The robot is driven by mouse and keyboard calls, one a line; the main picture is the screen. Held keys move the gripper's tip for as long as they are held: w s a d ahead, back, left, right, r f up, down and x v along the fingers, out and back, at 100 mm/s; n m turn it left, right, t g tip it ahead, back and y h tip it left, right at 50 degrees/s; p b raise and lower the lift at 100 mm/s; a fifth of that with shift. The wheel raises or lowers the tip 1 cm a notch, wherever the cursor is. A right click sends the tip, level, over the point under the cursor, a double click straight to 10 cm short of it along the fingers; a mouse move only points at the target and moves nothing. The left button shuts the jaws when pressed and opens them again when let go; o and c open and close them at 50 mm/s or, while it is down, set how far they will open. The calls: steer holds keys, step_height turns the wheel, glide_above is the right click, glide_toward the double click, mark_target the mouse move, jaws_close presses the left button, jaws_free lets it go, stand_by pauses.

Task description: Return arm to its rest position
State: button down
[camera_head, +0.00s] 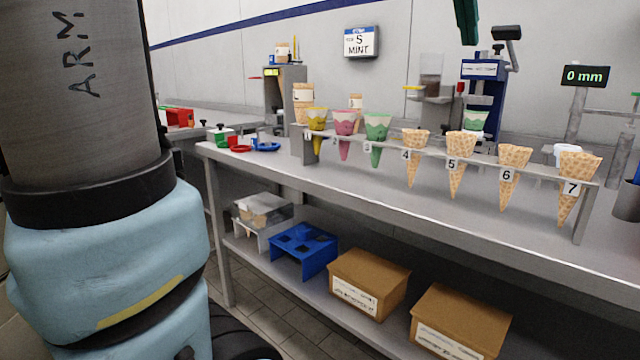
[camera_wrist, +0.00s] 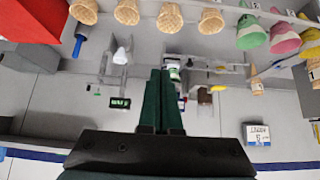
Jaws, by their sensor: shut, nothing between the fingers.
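My gripper (camera_wrist: 160,75) is shut and empty, its two dark green fingers together in the wrist view, which looks upside down. The green fingers (camera_head: 467,20) also hang into the top of the head view, above and behind the cone rack (camera_head: 400,148). They are apart from the cones. Part of my arm (camera_head: 90,90), grey with a light blue joint, fills the left of the head view. The rest of the arm is out of view.
The rack holds yellow (camera_head: 316,119), pink (camera_head: 344,122) and green (camera_head: 376,126) cones, then several plain waffle cones (camera_head: 461,148). Behind it stand a blue-headed machine (camera_head: 483,70) and a "0 mm" display (camera_head: 585,76). A "MINT" sign (camera_head: 361,42) hangs on the wall.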

steer(key=w+a+f+n+g+y, duration=0.1)
steer(key=w+a+f+n+y, duration=0.15)
steer(key=a+f, duration=0.7)
steer(key=w+a+f+n+g+y, duration=0.15)
steer(key=w+a+f, duration=0.3)
steer(key=f, duration=0.95)
steer(key=s+a+f+n+g+y, duration=0.1)
steer(key=s+a+f+n, duration=0.1)
steer(key=s+a+f, duration=0.55)
steer(key=s+a+f+n+g, duration=0.15)
steer(key=s+a+f, duration=0.25)
steer(key=a+f, duration=0.5)
step_height(320, 180, up, 17)
steer(key=p, duration=1.7)
steer(key=shift+w+d+f+t, duration=0.2)
steer(key=shift+w+d+t, duration=0.15)
steer(key=shift+d, duration=0.1)
